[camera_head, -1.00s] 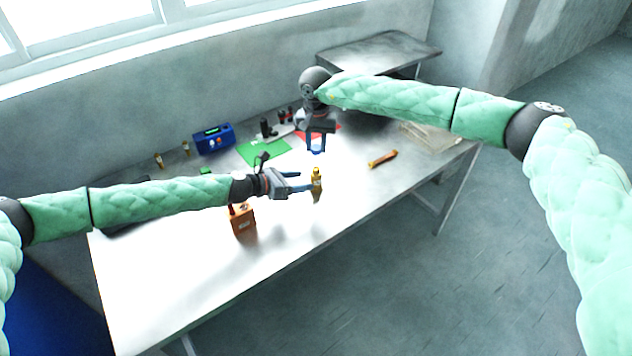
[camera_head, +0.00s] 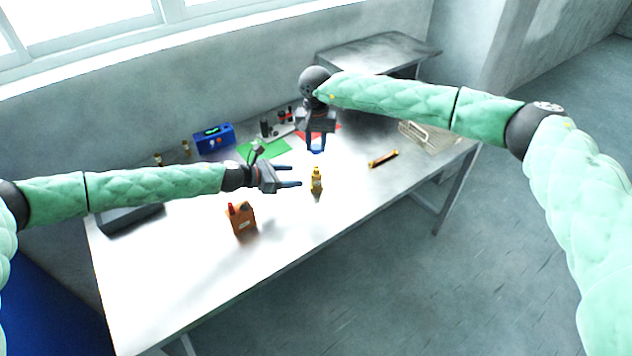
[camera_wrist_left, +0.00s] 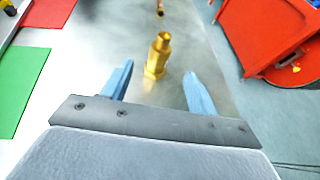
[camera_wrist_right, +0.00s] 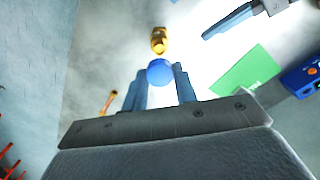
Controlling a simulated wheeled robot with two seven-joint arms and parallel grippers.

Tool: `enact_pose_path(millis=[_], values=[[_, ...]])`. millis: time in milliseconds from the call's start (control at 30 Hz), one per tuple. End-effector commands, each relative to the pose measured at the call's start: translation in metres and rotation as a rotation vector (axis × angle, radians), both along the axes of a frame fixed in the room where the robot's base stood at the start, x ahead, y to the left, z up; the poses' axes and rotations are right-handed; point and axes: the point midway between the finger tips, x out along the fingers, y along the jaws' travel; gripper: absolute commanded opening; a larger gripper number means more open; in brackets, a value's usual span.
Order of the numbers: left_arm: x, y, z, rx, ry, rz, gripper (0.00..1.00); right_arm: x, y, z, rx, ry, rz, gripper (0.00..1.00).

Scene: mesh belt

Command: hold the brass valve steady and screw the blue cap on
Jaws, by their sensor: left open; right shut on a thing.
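The brass valve (camera_head: 316,182) stands upright on the metal table and also shows in the left wrist view (camera_wrist_left: 158,55). My left gripper (camera_head: 296,176) is open and empty to the left of the valve. In the left wrist view the valve stands ahead of the gap between the blue fingers, apart from them. My right gripper (camera_head: 316,147) is above and behind the valve, pointing down, shut on the blue cap (camera_wrist_right: 160,72). In the right wrist view the valve (camera_wrist_right: 158,40) shows just beyond the cap, apart from it.
An orange box (camera_head: 241,220) stands in front of my left gripper. A blue device (camera_head: 214,138), a green mat (camera_head: 262,150) and small brass parts (camera_head: 185,147) lie at the back. A yellow-and-dark bar (camera_head: 383,158) and a beige tray (camera_head: 430,138) are at right. The front table area is clear.

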Motion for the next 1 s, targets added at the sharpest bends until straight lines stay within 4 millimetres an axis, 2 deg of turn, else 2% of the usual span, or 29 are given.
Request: enact_pose_path(millis=[200,500,700,1000], values=[[0.014,-0.031,-0.014,-0.001,-0.001,-0.001,0.59,0.000,0.000,0.000,0.000,0.000,0.000,0.07],[0.032,-0.066,-0.030,0.000,0.000,0.000,0.59,0.000,0.000,0.000,0.000,0.000,0.000,0.07],[0.038,-0.079,-0.037,0.000,-0.001,0.000,0.59,0.000,0.000,0.000,0.000,0.000,0.000,0.07],[0.040,-0.083,-0.038,0.000,0.000,0.000,0.59,0.000,0.000,0.000,0.000,0.000,0.000,0.07]])
